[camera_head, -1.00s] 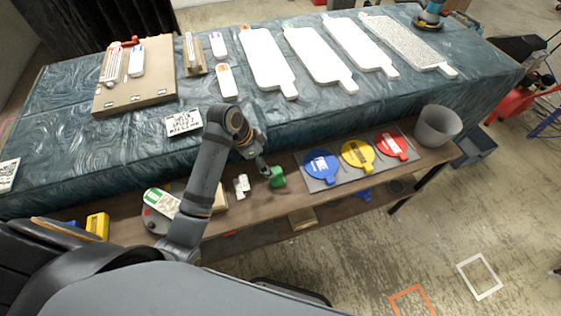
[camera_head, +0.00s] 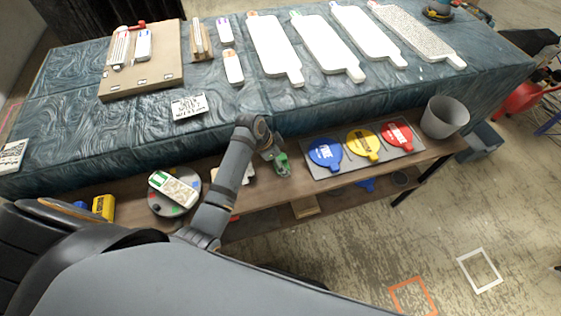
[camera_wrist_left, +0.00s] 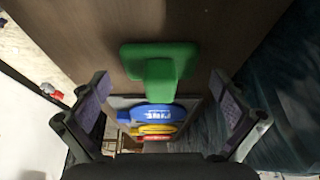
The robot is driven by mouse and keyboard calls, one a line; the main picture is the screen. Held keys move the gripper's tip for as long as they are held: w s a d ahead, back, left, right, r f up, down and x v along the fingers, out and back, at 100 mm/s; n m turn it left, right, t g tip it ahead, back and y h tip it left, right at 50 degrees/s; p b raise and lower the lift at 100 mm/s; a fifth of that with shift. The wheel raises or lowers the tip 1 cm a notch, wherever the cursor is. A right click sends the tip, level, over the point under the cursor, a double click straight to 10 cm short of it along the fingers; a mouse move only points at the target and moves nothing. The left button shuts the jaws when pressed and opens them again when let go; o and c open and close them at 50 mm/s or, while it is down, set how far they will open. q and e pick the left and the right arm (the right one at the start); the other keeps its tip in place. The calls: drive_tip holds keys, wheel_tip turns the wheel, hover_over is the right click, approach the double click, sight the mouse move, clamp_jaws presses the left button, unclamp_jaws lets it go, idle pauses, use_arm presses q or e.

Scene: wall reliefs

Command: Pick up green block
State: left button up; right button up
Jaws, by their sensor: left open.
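The green block (camera_head: 283,165) stands on the narrow wooden shelf, left of the blue disc. In the left wrist view the green block (camera_wrist_left: 160,66) has a wide green plate with a narrower stem reaching toward my gripper. My left gripper (camera_head: 276,153) is right at the block and hides part of it in the head view. In the left wrist view my left gripper (camera_wrist_left: 160,104) is open, with one finger on each side of the block's line and a gap to both. My right gripper is not in view.
A grey tray (camera_head: 345,176) holds blue (camera_head: 325,153), yellow (camera_head: 362,143) and red (camera_head: 397,136) discs just right of the block. A grey bucket (camera_head: 445,116) stands at the shelf's right end. A round disc (camera_head: 160,205) with a white device lies left of my arm.

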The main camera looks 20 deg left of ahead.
use_arm(q)
drive_tip(key=shift+r, duration=0.1)
drive_tip(key=shift+c, duration=0.8)
drive_tip(key=c, duration=1)
drive_tip(key=shift+c, duration=0.2)
drive_tip(key=shift+r, duration=0.55)
drive_tip(key=s+a+r, duration=0.2)
drive_tip(key=s+r, duration=0.4)
drive_tip(key=s+a+r+p, duration=0.1)
drive_tip(key=s+a+r, duration=0.1)
drive_tip(key=s+r, duration=0.4)
drive_tip(key=shift+s+a+p, duration=0.3)
drive_tip(key=shift+s+a, duration=0.1)
drive_tip(key=shift+s, duration=0.2)
